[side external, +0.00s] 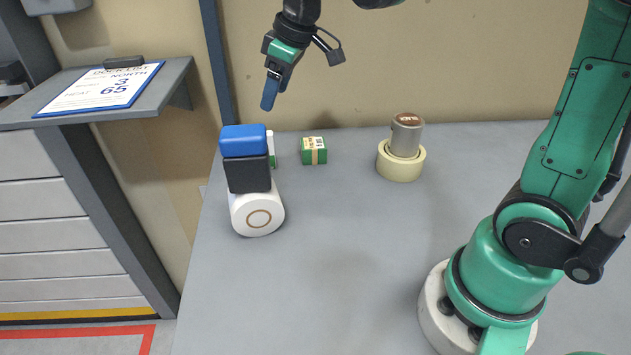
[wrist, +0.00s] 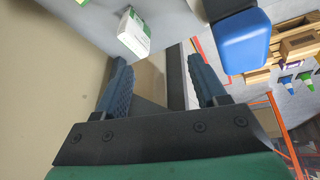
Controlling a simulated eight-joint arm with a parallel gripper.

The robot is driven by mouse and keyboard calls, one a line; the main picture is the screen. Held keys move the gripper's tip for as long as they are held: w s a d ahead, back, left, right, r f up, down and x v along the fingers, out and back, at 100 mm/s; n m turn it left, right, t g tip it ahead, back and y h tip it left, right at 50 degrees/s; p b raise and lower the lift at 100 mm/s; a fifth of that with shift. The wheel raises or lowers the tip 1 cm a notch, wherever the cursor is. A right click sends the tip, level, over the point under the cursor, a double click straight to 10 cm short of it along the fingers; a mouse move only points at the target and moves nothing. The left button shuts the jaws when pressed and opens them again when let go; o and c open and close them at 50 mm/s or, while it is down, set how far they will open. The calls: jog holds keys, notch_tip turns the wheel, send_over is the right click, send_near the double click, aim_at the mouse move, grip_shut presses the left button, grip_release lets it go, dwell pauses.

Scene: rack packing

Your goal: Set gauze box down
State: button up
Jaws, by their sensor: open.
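A white box with green parts, which I take to be the gauze box (wrist: 134,33), stands on the grey table at the top of the wrist view. In the side view only a sliver of it (side external: 271,146) shows behind a blue and black stack. My gripper (side external: 271,92) is above and behind the stack in the side view. In the wrist view my gripper (wrist: 158,63) has its two blue fingers apart with nothing between them. The box is beyond the fingertips and apart from them.
A blue block (side external: 243,140) sits on a black block (side external: 248,174), by a white roll (side external: 257,210). A green box with a tan band (side external: 314,151) stands to the right. A grey cylinder (side external: 407,135) stands in a cream tape roll (side external: 401,165). The table's front middle is clear.

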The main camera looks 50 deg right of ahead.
jog(key=s+a+f+m+t, duration=0.1)
jog(key=s+f+m, duration=0.1)
jog(key=s, duration=0.3)
jog(key=s+a+f+m+t+h, duration=0.1)
jog(key=s+a+f+m, duration=0.1)
jog(key=s, duration=0.4)
jog(key=shift+s+a+f+m+t, duration=0.25)
jog(key=shift+f+m+t, duration=0.15)
jog(key=shift+f, duration=0.3)
